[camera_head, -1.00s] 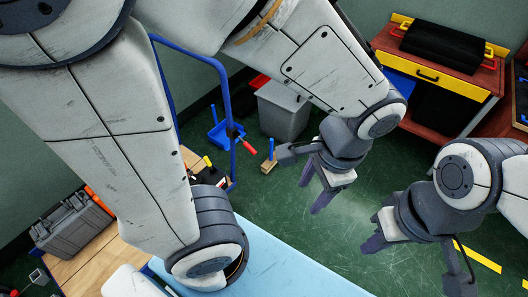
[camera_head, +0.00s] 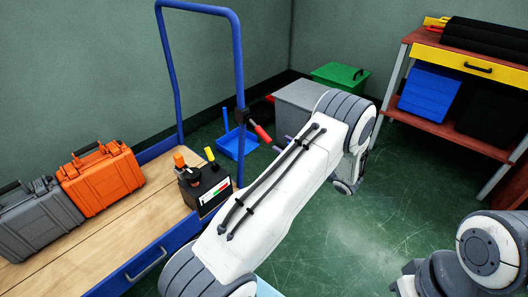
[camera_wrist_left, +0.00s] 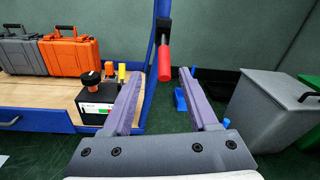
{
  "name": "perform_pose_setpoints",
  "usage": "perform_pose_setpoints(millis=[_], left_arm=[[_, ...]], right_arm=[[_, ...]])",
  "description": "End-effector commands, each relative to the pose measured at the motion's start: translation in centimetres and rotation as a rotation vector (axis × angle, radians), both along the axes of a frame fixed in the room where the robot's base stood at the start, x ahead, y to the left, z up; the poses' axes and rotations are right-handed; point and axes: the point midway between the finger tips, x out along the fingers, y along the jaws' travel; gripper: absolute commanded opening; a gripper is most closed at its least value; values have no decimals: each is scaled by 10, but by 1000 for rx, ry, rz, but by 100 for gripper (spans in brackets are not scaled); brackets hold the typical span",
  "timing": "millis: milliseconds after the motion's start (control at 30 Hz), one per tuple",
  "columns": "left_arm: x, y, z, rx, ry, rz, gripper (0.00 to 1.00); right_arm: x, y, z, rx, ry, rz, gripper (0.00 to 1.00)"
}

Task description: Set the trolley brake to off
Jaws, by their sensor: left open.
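A blue trolley (camera_head: 176,238) with a wooden deck stands at the left. A lever with a red grip (camera_head: 262,133) is on a black bracket at the trolley's near handle post, and I take it as the brake. In the left wrist view the red grip (camera_wrist_left: 164,65) hangs downward from its bracket. My left gripper (camera_wrist_left: 160,82) is open and empty; its fingers stand either side of the red grip in that picture, without visible contact. In the head view my forearm mostly hides this gripper. My right gripper (camera_head: 412,282) is cut off at the lower edge.
A black box (camera_head: 208,190) with an orange knob, a yellow-tipped lever and a red-green label sits on the deck. Orange (camera_head: 102,182) and grey cases (camera_head: 38,220) stand left. A grey bin (camera_head: 296,103) is behind; a red bench (camera_head: 418,108) is right. Green floor lies between.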

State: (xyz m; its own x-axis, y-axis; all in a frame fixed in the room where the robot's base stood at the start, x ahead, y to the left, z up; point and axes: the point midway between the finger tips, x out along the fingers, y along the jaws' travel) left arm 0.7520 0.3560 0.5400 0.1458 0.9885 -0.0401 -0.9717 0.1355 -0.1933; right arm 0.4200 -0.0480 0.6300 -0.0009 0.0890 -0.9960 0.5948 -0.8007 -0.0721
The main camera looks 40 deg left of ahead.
Motion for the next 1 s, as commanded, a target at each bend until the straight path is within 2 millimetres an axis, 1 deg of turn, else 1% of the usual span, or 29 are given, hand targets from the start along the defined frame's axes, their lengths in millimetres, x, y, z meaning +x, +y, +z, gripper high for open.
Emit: perform_pose_setpoints(millis=[33, 100, 267, 500, 700, 833, 1000], left_arm=[[3, 4, -15, 20, 9, -11, 60], [7, 7, -20, 37, 14, -22, 60], [11, 22, -21, 46, 15, -27, 60], [17, 66, -22, 45, 16, -25, 60], [23, 96, -21, 45, 16, -26, 60], [25, 107, -20, 44, 18, -28, 60], [26, 111, -19, 44, 19, -29, 60]], right_arm=[[0, 0, -11, 1, -1, 0, 0], [0, 0, -13, 1, -1, 0, 0], [0, 0, -18, 1, -1, 0, 0], [0, 0, -34, 1, -1, 0, 0], [0, 0, -44, 1, -1, 0, 0], [0, 0, -47, 0, 0, 0, 0], [0, 0, -47, 0, 0, 0, 0]])
